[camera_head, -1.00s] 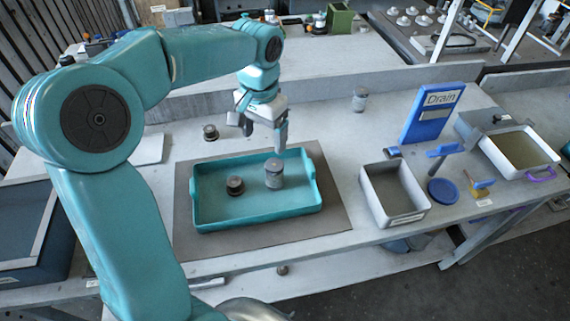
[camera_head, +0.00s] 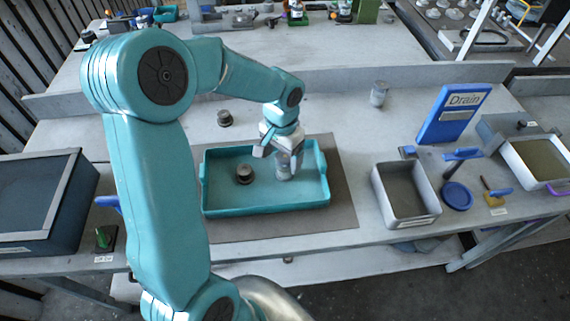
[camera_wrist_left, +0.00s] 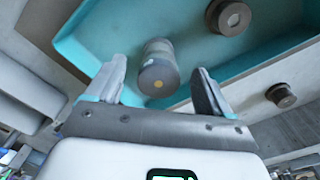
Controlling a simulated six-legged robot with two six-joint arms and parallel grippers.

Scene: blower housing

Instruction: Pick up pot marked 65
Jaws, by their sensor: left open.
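A grey cylindrical pot (camera_head: 283,166) stands in the teal tray (camera_head: 265,207). The pot also shows in the left wrist view (camera_wrist_left: 157,70), with a yellow dot on its end. No number is readable on it. A shorter, darker pot (camera_head: 244,174) stands left of it in the tray. Another grey pot (camera_head: 379,94) stands at the back of the bench, its marking unreadable. My left gripper (camera_head: 279,157) is open above the tray, its fingers either side of the tall pot's near end in the wrist view, with gaps. My right gripper is not in view.
A short dark pot (camera_head: 224,118) stands on the bench behind the tray. To the right are a grey bin (camera_head: 405,222), a blue Drain sign (camera_head: 452,113), a blue disc (camera_head: 456,196) and a second bin (camera_head: 540,157). The tray rim rises around both pots.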

